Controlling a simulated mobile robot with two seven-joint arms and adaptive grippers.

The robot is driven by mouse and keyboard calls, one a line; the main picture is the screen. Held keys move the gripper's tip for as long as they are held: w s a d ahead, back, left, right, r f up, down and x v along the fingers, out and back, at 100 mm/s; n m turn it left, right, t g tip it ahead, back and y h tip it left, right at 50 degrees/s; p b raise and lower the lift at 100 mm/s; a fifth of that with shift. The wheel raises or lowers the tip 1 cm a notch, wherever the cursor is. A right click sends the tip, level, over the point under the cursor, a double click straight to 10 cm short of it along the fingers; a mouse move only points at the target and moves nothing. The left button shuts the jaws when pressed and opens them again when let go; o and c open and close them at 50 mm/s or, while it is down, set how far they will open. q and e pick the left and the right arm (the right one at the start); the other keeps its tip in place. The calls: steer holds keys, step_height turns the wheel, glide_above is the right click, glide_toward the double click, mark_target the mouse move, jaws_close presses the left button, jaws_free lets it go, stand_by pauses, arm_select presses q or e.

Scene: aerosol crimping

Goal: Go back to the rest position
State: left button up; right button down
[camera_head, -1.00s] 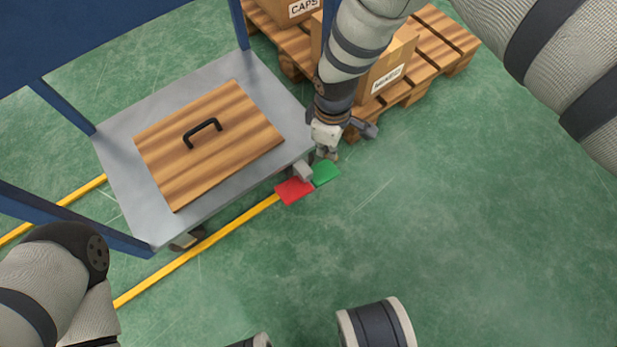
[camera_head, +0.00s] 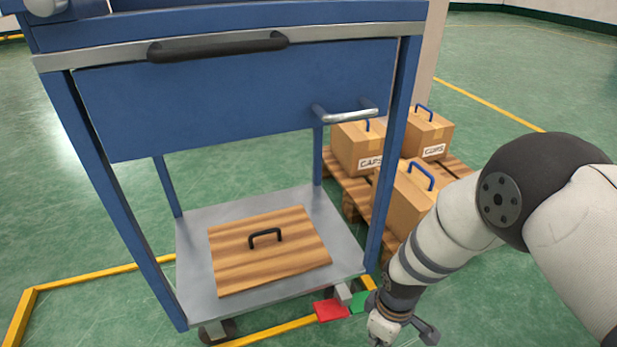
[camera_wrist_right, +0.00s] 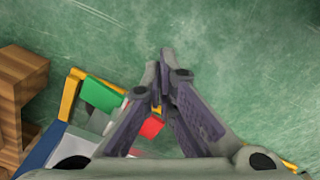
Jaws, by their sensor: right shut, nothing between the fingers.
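My right gripper (camera_head: 384,334) hangs low at the bottom of the head view, beside the green pedal (camera_head: 360,301) and red pedal (camera_head: 332,310) at the cart's front right corner. In the right wrist view my right gripper (camera_wrist_right: 163,60) has its fingers together at the tips, with nothing between them. The green pedal (camera_wrist_right: 101,94) and red pedal (camera_wrist_right: 152,126) lie beyond the fingers there, apart from them. My right arm comes in from the right. My left gripper is not in view.
The blue cart (camera_head: 240,95) fills the left and middle. Its lower shelf (camera_head: 190,262) carries a wooden lid (camera_head: 240,268) with a black handle. Cardboard boxes (camera_head: 408,196) stand on a wooden pallet (camera_head: 350,190) behind my right arm. Yellow lines mark the open green floor.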

steer(key=s+d+r+m+g+p, duration=0.1)
steer(key=s+d+r+m+p, duration=0.1)
steer(key=s+r+p, duration=0.65)
steer(key=s+d+r+m+g+p, duration=0.1)
steer(key=s+r+m+p, duration=0.3)
steer(key=s, duration=0.7)
steer(key=s+d+r+p, duration=0.2)
steer(key=s+r+p, duration=0.2)
steer(key=s+p, duration=0.45)
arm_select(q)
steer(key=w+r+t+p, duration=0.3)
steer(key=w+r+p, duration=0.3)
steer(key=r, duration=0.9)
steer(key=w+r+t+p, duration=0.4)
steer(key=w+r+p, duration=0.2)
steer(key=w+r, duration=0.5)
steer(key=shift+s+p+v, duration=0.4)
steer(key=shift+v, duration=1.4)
arm_select(e)
steer(key=s+d+r+m, duration=0.1)
steer(key=s+r+m, duration=0.1)
steer(key=s+r, duration=0.6)
steer(key=s+d+r+m, duration=0.1)
steer(key=s+r+m, duration=0.1)
steer(key=s+r, duration=0.6)
steer(key=shift+d+r, duration=0.4)
steer(key=shift+r, duration=2.25)
